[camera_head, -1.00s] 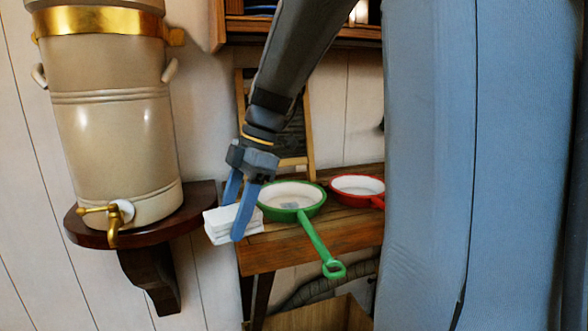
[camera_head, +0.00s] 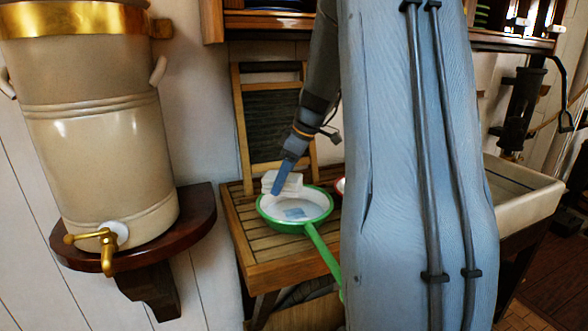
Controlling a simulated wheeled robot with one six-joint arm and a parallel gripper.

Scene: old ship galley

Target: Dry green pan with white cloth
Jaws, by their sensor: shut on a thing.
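The green pan (camera_head: 265,213) has a white inside with a bluish patch, perhaps water, on its bottom. It sits on the slatted wooden table, and its green handle points toward the front right. My gripper (camera_head: 277,188) is shut on the folded white cloth (camera_head: 288,184), at the pan's back left rim. I cannot tell whether the cloth touches the pan. Only one blue finger shows clearly. My arm hides the end of the pan's handle.
A red pan (camera_head: 340,186) is mostly hidden behind my arm. A washboard (camera_head: 270,125) leans behind the slatted table (camera_head: 262,268). A large beige urn (camera_head: 95,150) with a brass tap (camera_head: 105,243) stands on a wall shelf at left. A pale sink (camera_head: 515,190) is at right.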

